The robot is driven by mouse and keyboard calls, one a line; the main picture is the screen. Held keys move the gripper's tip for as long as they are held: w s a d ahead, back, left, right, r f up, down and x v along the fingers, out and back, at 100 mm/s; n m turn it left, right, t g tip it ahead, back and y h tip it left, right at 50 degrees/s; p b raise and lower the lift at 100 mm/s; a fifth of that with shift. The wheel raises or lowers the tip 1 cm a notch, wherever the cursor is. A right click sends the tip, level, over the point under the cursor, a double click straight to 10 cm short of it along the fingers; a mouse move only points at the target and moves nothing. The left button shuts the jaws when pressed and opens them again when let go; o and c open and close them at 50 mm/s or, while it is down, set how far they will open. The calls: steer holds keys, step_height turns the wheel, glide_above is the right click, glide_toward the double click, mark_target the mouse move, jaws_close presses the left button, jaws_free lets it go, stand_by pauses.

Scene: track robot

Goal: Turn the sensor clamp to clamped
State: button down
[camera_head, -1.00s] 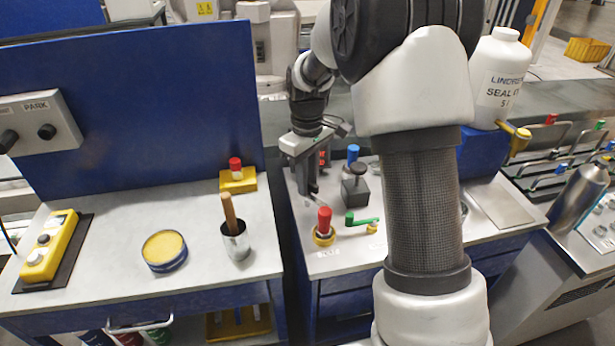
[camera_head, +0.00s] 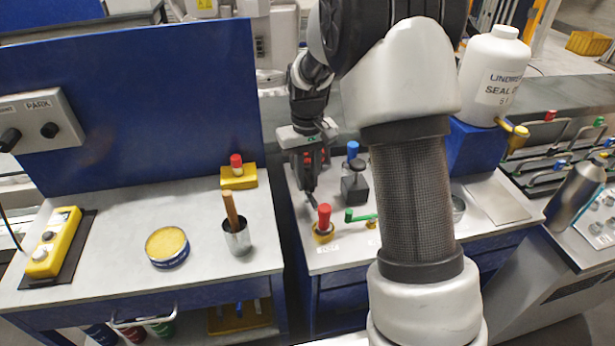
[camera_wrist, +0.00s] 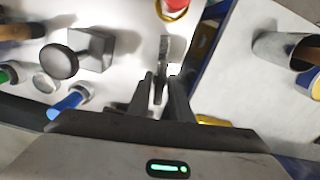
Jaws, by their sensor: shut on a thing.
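My gripper (camera_head: 311,196) is low over the right-hand worktop, just left of the dark square block with a round knob. In the wrist view my gripper (camera_wrist: 164,84) has its two dark fingers close together on a narrow grey metal piece, which I take for the lever of the sensor clamp (camera_wrist: 165,48). The lever sticks out past the fingertips toward the red knob. The fingers hide its near part, and no clamped mark can be read. In the head view the clamp is too small and covered to make out.
The knobbed block (camera_head: 354,186), a red knob (camera_head: 324,217) on a yellow ring, a blue-capped part (camera_head: 352,150) and a green lever (camera_head: 362,217) stand close around my gripper. A metal cup (camera_head: 237,240) stands on the left worktop, across a gap.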

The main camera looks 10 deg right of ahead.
steer(key=c, duration=1.6)
jaws_free()
step_height(320, 180, up, 17)
steer(key=shift+r+p, duration=0.2)
steer(key=shift+p, duration=0.85)
steer(key=s+r+t+p, duration=0.3)
steer(key=s+r+p, duration=0.1)
steer(key=s+r, duration=0.75)
steer(key=s+t+p, duration=0.1)
steer(key=s, duration=0.3)
steer(key=s+m+p, duration=0.1)
steer(key=s+p, duration=0.1)
steer(key=s, duration=0.3)
steer(key=s+t+p, duration=0.1)
steer(key=s, duration=0.4)
steer(key=shift+s+d+m+t, duration=0.25)
steer(key=shift+d+m+t, duration=0.05)
steer(key=shift+d+m, duration=0.1)
